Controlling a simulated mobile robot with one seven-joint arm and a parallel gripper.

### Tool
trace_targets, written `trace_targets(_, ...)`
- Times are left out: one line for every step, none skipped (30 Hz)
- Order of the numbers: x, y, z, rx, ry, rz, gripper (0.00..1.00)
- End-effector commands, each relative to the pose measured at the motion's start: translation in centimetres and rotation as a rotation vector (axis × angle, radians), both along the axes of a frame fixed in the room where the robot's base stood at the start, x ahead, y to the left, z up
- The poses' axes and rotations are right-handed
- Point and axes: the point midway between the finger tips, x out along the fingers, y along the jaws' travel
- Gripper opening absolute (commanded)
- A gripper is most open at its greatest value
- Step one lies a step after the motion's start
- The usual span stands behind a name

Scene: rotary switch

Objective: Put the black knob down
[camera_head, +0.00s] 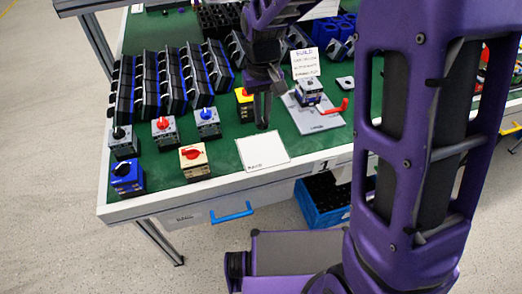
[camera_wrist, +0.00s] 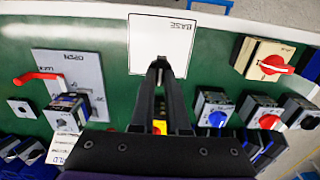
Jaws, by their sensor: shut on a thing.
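My gripper (camera_head: 262,124) points down over the green table, just behind the white card marked BASE. In the wrist view its fingertips (camera_wrist: 159,66) come close together near the card's edge. They are shut on a small dark thing, taken as the black knob, which the dark fingers mostly hide. The white BASE card (camera_head: 263,152) lies flat and empty at the table's front; it also shows in the wrist view (camera_wrist: 163,38).
A grey plate with a red lever (camera_head: 334,107) and a switch (camera_head: 308,91) lies right of my gripper. Red (camera_head: 163,129), blue (camera_head: 208,122) and beige (camera_head: 194,160) switches stand left. A yellow switch (camera_head: 243,103) is close behind. Racks of dark parts (camera_head: 172,80) fill the back left.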

Motion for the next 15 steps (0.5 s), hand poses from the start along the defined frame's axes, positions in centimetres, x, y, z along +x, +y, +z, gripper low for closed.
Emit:
trace_targets(-0.1, 0.0, -1.1, -0.001, 0.005, 0.001, 0.00)
trace_targets(-0.1, 0.0, -1.7, -0.001, 0.005, 0.001, 0.00)
trace_targets(-0.2, 0.0, -2.5, -0.002, 0.007, 0.001, 0.00)
trace_targets(-0.2, 0.0, -3.1, -0.002, 0.006, 0.001, 0.00)
trace_targets(-0.1, 0.0, -3.7, -0.002, 0.006, 0.001, 0.00)
trace_targets(-0.1, 0.0, -4.4, -0.002, 0.006, 0.001, 0.00)
trace_targets(-0.1, 0.0, -4.8, -0.001, 0.005, 0.001, 0.00)
trace_targets(-0.1, 0.0, -5.1, -0.002, 0.005, 0.001, 0.00)
trace_targets(-0.1, 0.0, -5.5, -0.002, 0.004, 0.001, 0.00)
trace_targets(-0.1, 0.0, -5.7, -0.001, 0.003, 0.001, 0.00)
trace_targets(-0.1, 0.0, -5.9, -0.001, 0.003, 0.001, 0.00)
trace_targets(-0.1, 0.0, -6.1, -0.001, 0.003, 0.001, 0.00)
trace_targets(-0.1, 0.0, -6.4, -0.001, 0.004, 0.001, 0.00)
trace_targets(-0.1, 0.0, -6.6, -0.001, 0.004, 0.001, 0.00)
trace_targets(-0.1, 0.0, -7.1, -0.001, 0.005, 0.001, 0.00)
